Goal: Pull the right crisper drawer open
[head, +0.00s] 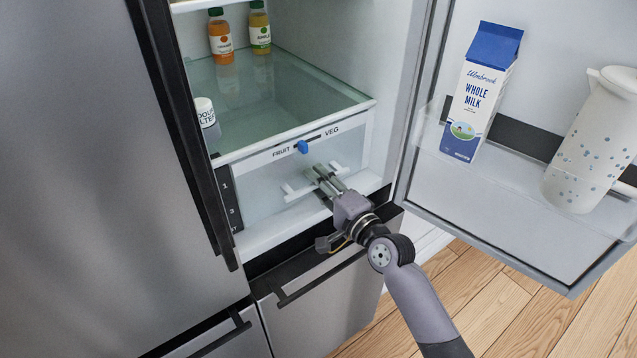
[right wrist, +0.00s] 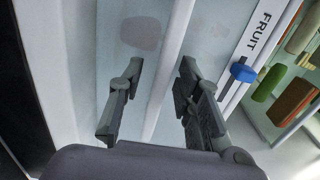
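The crisper drawer (head: 262,196) has a clear front and sits under the glass shelf in the open fridge; it looks shut. Its white bar handle (head: 297,190) runs across the front. My right gripper (head: 322,172) is at the handle, near its right half. In the right wrist view the two fingers (right wrist: 161,68) are apart, with the white handle bar (right wrist: 168,60) passing between them. I see a gap on both sides of the bar. Part of the handle is hidden behind the gripper in the head view. My left gripper is out of view.
A blue slider (head: 302,147) sits above the drawer. The open fridge door (head: 500,215) at right holds a milk carton (head: 482,92) and a white pitcher (head: 590,150). Juice bottles (head: 221,40) stand on the glass shelf (head: 270,110). A freezer drawer (head: 330,305) lies below.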

